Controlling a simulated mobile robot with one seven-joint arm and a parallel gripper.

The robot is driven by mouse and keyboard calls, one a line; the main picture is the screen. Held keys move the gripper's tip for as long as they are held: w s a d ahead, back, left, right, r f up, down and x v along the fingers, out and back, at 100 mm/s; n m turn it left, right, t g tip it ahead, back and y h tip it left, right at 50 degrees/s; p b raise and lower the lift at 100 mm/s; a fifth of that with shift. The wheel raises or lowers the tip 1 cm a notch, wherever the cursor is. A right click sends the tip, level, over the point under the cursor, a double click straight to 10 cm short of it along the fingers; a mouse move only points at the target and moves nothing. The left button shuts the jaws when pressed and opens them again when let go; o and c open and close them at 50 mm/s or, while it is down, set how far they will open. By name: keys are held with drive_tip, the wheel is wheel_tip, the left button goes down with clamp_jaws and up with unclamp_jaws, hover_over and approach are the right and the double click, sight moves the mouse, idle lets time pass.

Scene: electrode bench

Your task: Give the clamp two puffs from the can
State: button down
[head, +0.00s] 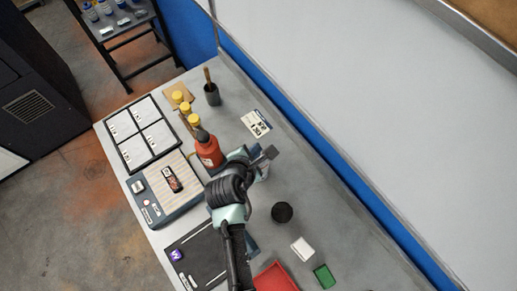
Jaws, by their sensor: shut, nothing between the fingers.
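A red can (208,152) with a dark top stands on the bench, just left of my arm. My gripper (269,153) is to the right of the can, apart from it in the picture. Its fingers are shut with nothing visible between them. I cannot pick out the clamp with certainty; my arm hides part of the bench beside the can. A small dark item with a red and white label (173,178) lies on a striped pad of a grey unit (178,206), left of my arm.
Yellow-capped bottles (185,107) and a dark cup (212,98) stand behind the can. A four-panel tray (142,133) is left. A black puck (282,212), white block (302,249), green block (325,276) and red tray (275,279) lie right. The bench right of my gripper is clear.

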drive_tip(key=shift+f, duration=0.2)
idle(0.4)
drive_tip(key=shift+f, duration=0.3)
drive_tip(key=shift+r+p, duration=0.4)
drive_tip(key=shift+p, duration=0.1)
drive_tip(key=shift+r, duration=0.1)
wheel_tip(320, 180, up, 6)
drive_tip(key=p, duration=0.6)
drive_tip(key=shift+p, duration=0.35)
